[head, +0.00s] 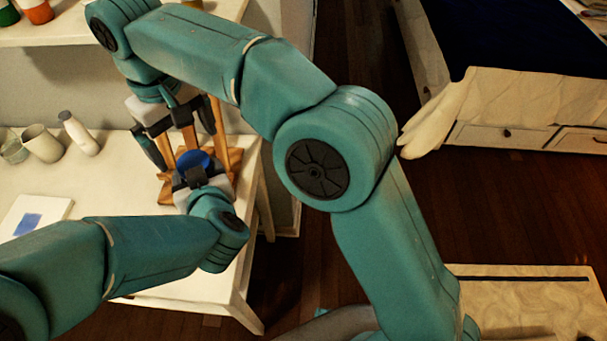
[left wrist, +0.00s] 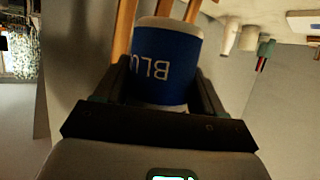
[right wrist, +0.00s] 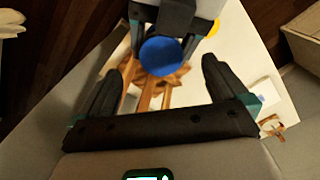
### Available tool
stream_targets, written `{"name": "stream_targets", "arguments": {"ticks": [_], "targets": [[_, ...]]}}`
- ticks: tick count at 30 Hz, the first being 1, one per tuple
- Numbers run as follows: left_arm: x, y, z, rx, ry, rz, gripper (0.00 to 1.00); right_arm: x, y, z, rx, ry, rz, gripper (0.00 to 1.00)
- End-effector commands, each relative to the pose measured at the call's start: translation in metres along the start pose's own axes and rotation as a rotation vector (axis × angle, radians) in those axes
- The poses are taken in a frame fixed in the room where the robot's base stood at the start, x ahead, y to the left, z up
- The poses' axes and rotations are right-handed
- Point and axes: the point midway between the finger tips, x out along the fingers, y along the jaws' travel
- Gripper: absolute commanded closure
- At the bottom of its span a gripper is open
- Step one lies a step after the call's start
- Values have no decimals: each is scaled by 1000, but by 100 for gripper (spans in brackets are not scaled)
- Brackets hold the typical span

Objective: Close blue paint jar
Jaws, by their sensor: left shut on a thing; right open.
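The blue paint jar (left wrist: 165,62) has a blue label with white letters, upside down in the left wrist view. My left gripper (head: 193,177) is shut around its sides. The jar's round blue top (head: 196,160) faces up in the head view and shows as a blue disc (right wrist: 162,56) in the right wrist view. I cannot tell whether that disc is paint or a lid. My right gripper (head: 170,150) is open and empty, pointing down beside and above the jar. In the right wrist view the disc appears between its fingers, apart from both. No separate lid can be made out.
A wooden easel-like stand (head: 222,158) is close behind the jar on the white table (head: 110,190). Cups (head: 41,143) and a white bottle (head: 78,133) stand at the table's left. A white sheet with a blue patch (head: 35,214) lies nearer.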

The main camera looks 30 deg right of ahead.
Motion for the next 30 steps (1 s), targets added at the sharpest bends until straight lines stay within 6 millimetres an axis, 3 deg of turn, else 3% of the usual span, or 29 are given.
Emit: {"name": "stream_targets", "arguments": {"ticks": [10, 18, 30], "targets": [[0, 0, -1, 0, 2, 0, 100, 1, -1, -4, 552, 15, -7, 0], [0, 0, -1, 0, 2, 0, 100, 49, 0, -3, 561, 10, -6, 0], [0, 0, -1, -1, 2, 0, 100, -24, 5, -4, 569, 14, -7, 0]]}}
